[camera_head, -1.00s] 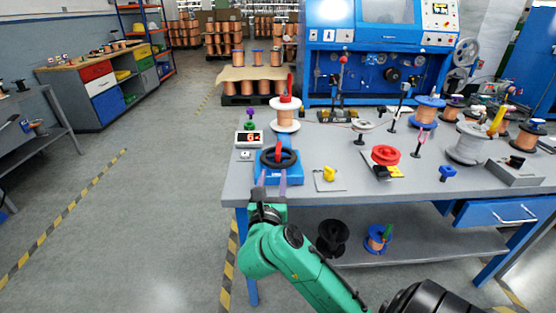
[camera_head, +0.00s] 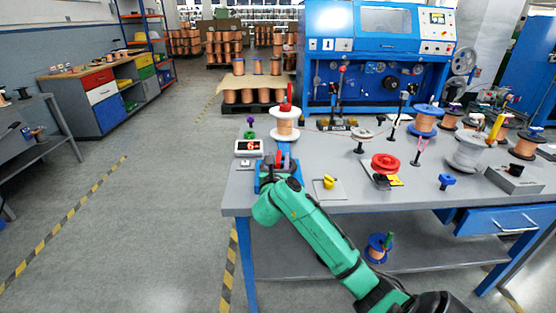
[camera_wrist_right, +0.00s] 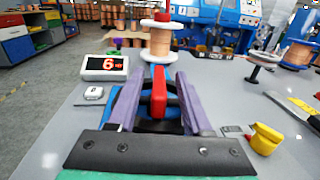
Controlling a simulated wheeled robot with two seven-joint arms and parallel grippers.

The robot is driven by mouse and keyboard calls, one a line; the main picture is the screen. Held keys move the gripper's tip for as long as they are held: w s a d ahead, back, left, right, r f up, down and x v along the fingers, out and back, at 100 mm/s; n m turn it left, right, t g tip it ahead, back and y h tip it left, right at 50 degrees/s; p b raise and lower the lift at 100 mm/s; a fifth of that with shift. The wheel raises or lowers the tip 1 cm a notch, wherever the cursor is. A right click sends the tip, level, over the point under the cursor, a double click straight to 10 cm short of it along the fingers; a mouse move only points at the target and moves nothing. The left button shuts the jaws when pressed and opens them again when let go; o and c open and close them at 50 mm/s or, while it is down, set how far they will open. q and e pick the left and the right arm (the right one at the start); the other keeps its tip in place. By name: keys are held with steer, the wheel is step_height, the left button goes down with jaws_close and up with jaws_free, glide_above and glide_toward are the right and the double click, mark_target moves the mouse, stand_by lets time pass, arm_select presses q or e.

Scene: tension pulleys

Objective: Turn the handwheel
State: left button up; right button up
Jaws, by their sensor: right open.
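The handwheel, a black ring with a red grip or spoke, is on a blue base (camera_head: 262,184) at the bench's near left corner. My green right arm covers much of it in the head view. In the right wrist view, the red part (camera_wrist_right: 159,92) stands between the two purple fingers of my right gripper (camera_wrist_right: 160,76). The fingers are open, with a gap visible on each side of the red part. The right gripper also shows over the wheel in the head view (camera_head: 283,164). My left gripper is out of view.
A display (camera_head: 248,147) reading 6 stands left of the wheel. A copper spool (camera_head: 285,122) with white flanges stands behind it. A yellow part (camera_head: 328,182) on a plate and a red spool (camera_head: 385,163) lie to the right. The floor at left is clear.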

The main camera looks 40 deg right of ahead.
jaws_close()
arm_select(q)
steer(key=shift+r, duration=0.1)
arm_select(e)
steer(key=shift+a+m+g+p, duration=0.1)
steer(key=shift+m+g+p, duration=0.2)
steer(key=shift+g+h, duration=0.3)
steer(key=shift+h, duration=0.2)
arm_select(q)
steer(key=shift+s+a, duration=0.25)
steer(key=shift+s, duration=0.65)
arm_select(e)
steer(key=shift+w+m+g+h, duration=0.1)
steer(key=shift+m+g+h, duration=0.2)
steer(key=shift+m+g, duration=0.15)
steer(key=shift+f, duration=0.1)
jaws_free()
